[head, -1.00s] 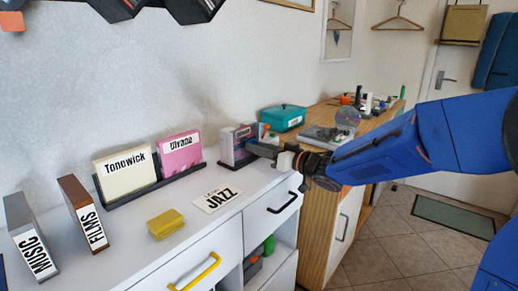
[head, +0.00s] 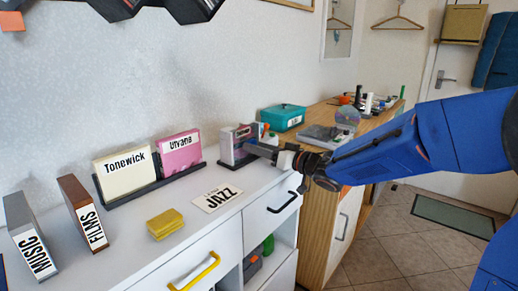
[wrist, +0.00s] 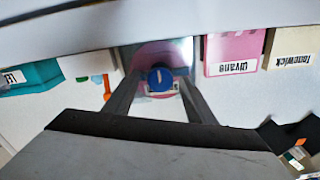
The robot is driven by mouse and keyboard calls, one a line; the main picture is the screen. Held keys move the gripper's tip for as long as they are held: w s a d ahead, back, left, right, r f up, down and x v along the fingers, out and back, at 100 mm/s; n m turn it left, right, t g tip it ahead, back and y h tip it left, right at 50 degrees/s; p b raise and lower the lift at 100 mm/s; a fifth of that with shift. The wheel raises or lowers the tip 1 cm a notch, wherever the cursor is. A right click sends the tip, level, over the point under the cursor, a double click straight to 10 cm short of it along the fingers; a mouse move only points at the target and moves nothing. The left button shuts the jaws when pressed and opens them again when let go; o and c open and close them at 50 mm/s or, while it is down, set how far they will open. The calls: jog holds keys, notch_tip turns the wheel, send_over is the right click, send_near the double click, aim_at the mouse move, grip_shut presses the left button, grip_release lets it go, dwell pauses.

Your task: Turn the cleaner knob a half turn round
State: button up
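The cleaner (head: 229,144) is a small upright unit at the right end of the white cabinet top. In the wrist view its round blue knob (wrist: 160,78) shows, with a pale mark on its face, in front of a pink disc (wrist: 150,56). My gripper (wrist: 159,80) points at the knob, one finger on each side. Gaps show between the fingers and the knob, so it looks open and not clamped. In the head view my gripper (head: 250,150) reaches the cleaner from the right, and the knob is hidden there.
A cream Tonewick case (head: 125,174) and a pink Divane case (head: 179,154) stand in a dark rack left of the cleaner. A JAZZ card (head: 217,199) and a yellow block (head: 165,224) lie in front. A teal box (head: 284,118) stands behind on the wooden cabinet.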

jog(key=v, duration=1.7)
jog(key=shift+s+d, duration=0.15)
jog(key=w+d+m+t+h, duration=0.2)
jog(key=d+m+t+h, duration=0.2)
jog(key=d+h, duration=0.6)
jog(key=s+d+f+m+g+h, duration=0.25)
jog(key=s+d+f+h, duration=0.2)
jog(key=s+d, duration=0.35)
jog(key=s+f+g, duration=0.4)
jog(key=s+f, duration=0.1)
jog(key=s, duration=0.6)
jog(key=s+f+g, duration=0.3)
jog(key=s+f, duration=0.2)
jog(key=s, duration=0.6)
jog(key=shift+a+f+m+g, duration=0.2)
jog(key=shift+a+m+g, duration=0.15)
jog(key=shift+a, duration=0.05)
